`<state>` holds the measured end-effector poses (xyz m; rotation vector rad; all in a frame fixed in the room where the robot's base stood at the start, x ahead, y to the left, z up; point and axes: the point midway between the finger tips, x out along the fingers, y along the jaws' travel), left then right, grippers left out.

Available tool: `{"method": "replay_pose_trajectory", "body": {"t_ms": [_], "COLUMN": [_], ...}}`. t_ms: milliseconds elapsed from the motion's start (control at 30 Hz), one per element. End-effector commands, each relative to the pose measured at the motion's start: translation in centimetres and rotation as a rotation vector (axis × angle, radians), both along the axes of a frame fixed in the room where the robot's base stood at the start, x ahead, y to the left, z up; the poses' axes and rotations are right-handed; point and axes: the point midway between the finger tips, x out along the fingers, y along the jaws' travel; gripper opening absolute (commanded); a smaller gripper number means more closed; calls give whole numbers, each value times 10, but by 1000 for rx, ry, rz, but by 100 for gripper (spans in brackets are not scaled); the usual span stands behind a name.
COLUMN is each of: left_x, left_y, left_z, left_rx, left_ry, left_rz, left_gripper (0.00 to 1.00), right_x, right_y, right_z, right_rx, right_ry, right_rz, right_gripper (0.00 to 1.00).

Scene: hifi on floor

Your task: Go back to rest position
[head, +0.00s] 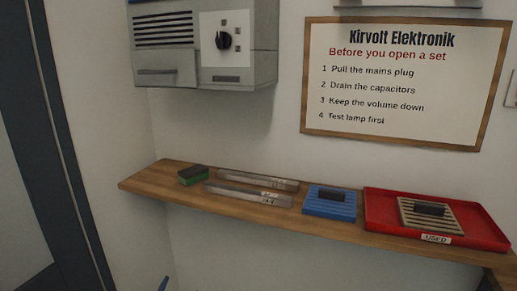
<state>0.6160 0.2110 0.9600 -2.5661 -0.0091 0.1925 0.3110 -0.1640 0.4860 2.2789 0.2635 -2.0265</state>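Neither of my grippers shows in the head view, so I cannot see whether they hold anything. A small blue tip shows at the bottom edge, left of centre; I cannot tell what it belongs to. The wooden shelf (145,184) runs along the wall in front of me. No gripper is seen at the shelf or at the things on it.
On the shelf are a green-and-black block (193,175), two metal strips (240,192), a blue slatted piece (330,205) and a red tray (480,232) labelled USED, holding a beige slatted piece (410,217). A grey box with a knob (223,40) and a sign (400,85) hang above.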

Motion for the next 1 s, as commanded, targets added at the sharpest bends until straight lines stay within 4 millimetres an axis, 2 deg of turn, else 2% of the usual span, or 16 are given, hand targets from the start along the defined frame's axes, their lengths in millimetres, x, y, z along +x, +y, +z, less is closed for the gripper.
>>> {"method": "replay_pose_trajectory", "body": {"t_ms": [33,200,300,400,700,967,1000], "left_x": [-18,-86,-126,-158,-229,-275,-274], "left_y": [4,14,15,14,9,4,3], "left_z": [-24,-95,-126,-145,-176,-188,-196], "left_rx": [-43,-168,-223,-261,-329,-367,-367], "left_ry": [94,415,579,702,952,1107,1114], "left_rz": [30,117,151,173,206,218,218], "left_gripper": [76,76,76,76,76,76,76], "right_x": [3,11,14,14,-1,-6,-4], "right_y": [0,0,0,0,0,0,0], "right_z": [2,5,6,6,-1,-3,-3], "right_rx": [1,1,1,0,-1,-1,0], "right_ry": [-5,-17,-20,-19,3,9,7], "right_rz": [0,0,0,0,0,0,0], "right_gripper": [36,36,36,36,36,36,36]}}
